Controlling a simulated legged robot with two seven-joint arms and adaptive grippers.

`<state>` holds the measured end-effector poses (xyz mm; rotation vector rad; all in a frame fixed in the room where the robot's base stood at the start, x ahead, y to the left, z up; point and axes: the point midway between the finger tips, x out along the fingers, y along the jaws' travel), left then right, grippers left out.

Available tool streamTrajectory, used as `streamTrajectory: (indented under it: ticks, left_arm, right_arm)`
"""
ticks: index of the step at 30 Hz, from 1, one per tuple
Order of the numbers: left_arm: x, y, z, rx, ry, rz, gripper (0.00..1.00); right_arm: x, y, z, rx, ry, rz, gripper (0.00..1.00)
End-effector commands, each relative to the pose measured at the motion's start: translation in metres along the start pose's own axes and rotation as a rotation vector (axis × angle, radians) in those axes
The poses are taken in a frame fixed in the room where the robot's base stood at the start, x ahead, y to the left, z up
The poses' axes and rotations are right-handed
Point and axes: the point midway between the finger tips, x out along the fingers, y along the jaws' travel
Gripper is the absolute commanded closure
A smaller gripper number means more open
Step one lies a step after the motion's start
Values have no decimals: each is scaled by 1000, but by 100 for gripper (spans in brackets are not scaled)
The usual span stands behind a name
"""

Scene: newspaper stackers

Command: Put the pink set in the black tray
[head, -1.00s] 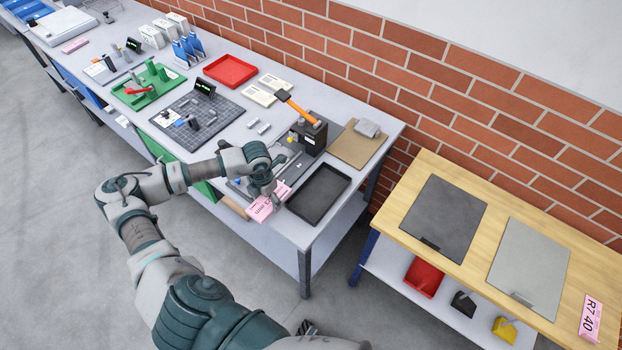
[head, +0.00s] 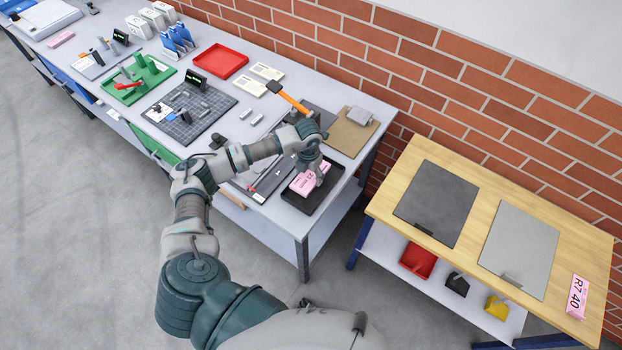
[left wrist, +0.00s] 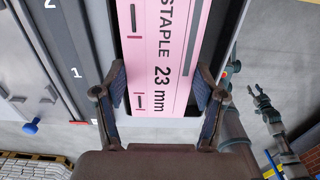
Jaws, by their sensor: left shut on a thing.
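The pink set (head: 304,183) is a pink box, held in my left gripper (head: 317,176) over the black tray (head: 326,192) at the table's near right corner. In the left wrist view the set (left wrist: 163,60) reads "STAPLE 23 mm", and the fingers of my left gripper (left wrist: 163,100) close on its two sides. Dark tray surface shows beside it. I cannot tell whether the set touches the tray floor.
A stapling device with an orange handle (head: 290,98) and a brown board (head: 352,133) stand behind the tray. A red tray (head: 221,61) is farther left.

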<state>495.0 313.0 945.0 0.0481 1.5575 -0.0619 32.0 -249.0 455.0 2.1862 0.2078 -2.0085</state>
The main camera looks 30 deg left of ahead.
Motion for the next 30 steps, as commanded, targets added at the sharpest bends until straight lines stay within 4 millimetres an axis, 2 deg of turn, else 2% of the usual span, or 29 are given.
streamTrajectory:
  ticks: [3,7,18,19,20,25,30]
  left_arm:
    - [14,-6,1,1,4,3,75]
    - [31,-10,2,1,1,7,75]
    - [39,-4,1,1,0,2,75]
    - [38,-4,1,1,0,2,25]
    - [38,-3,1,1,0,1,19]
    - [38,-2,1,1,0,-1,19]
    - [38,-4,2,1,0,3,19]
  right_arm:
    - [-6,-16,-5,2,6,-18,60]
    - [-10,-22,-6,1,8,-26,60]
    - [-5,5,0,0,1,6,60]
    - [-6,6,0,0,1,7,60]
    - [-6,8,0,0,0,9,60]
    - [-6,4,0,1,0,4,60]
    - [-6,-14,-3,4,4,-16,60]
